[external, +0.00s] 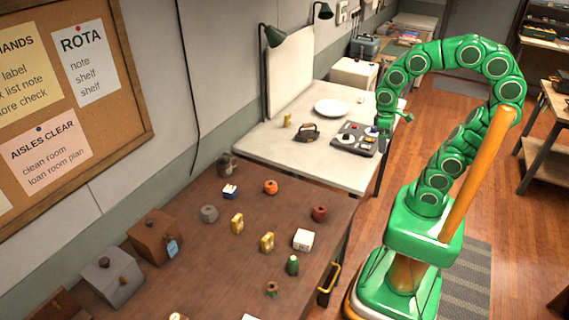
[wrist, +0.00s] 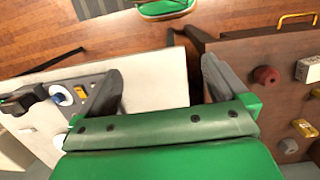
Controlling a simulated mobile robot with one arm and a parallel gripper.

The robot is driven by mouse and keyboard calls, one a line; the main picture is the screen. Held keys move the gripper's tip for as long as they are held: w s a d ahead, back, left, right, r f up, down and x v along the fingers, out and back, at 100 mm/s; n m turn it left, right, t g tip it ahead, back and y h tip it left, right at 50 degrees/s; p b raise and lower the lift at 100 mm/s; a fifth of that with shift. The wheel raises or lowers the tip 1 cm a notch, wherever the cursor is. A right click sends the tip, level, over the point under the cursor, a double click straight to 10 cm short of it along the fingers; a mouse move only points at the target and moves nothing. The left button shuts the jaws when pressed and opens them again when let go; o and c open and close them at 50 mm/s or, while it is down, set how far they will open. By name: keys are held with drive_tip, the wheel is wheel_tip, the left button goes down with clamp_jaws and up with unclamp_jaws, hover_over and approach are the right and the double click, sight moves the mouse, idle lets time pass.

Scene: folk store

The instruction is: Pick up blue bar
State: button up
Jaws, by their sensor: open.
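No plain blue bar stands out clearly in either view. A small blue and white block (external: 230,191) lies on the brown table, and I cannot tell whether it is the bar. My gripper (external: 384,125) hangs from the green arm above the right edge of the white table, beside the tray. In the wrist view my gripper (wrist: 162,72) has its two grey fingers wide apart, with nothing between them.
The dark tray (external: 369,149) with round pieces sits on the white table (external: 330,175), near a dark iron-like object (external: 307,132) and a white plate (external: 331,108). The brown table (external: 190,262) holds several small objects, including a red pot (external: 319,213) and yellow blocks (external: 267,243).

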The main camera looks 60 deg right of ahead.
drive_tip(key=s, duration=0.1)
drive_tip(key=s+f, duration=0.1)
drive_tip(key=s, duration=0.1)
drive_tip(key=s+f, duration=0.1)
drive_tip(key=s, duration=0.1)
drive_tip(key=shift+a, duration=0.1)
drive_tip(key=c, duration=0.4)
drive_tip(key=shift+w, duration=0.1)
